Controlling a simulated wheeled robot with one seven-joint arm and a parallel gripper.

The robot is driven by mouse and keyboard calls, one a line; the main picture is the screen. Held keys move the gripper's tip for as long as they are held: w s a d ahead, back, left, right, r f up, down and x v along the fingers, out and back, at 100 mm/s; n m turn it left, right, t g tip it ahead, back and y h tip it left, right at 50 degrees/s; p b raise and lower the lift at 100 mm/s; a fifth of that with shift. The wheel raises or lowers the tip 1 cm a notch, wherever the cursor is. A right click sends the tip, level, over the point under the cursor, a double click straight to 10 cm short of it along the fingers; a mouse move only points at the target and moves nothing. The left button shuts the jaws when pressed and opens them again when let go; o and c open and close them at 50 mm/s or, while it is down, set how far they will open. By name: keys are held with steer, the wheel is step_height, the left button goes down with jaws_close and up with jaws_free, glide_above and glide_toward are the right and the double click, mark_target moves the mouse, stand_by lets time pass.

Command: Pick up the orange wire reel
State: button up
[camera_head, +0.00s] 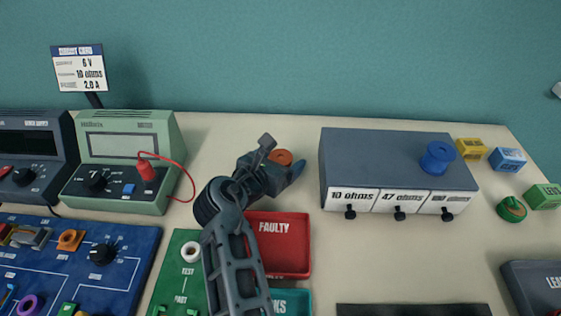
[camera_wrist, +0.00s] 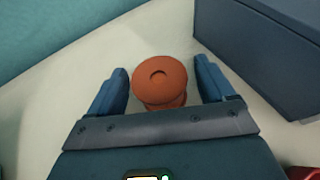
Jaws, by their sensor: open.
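The orange wire reel (camera_wrist: 160,78) stands upright on the pale table, behind the red FAULTY tray and left of the blue-grey resistor box. In the head view its top (camera_head: 281,157) shows, partly hidden by my gripper (camera_head: 283,168). In the wrist view my gripper (camera_wrist: 163,88) is open, with one blue finger on each side of the reel. Gaps show between the reel and both fingers. The lower part of the reel is hidden behind the gripper's body.
The resistor box (camera_head: 340,165) stands close on the right with a blue reel (camera_head: 437,158) on top. The red FAULTY tray (camera_head: 303,262) lies in front. A green meter (camera_head: 126,150) with a red lead stands left. Bare table lies between the meter and my arm.

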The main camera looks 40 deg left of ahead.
steer(key=shift+c, duration=0.2)
steer(key=c, duration=1)
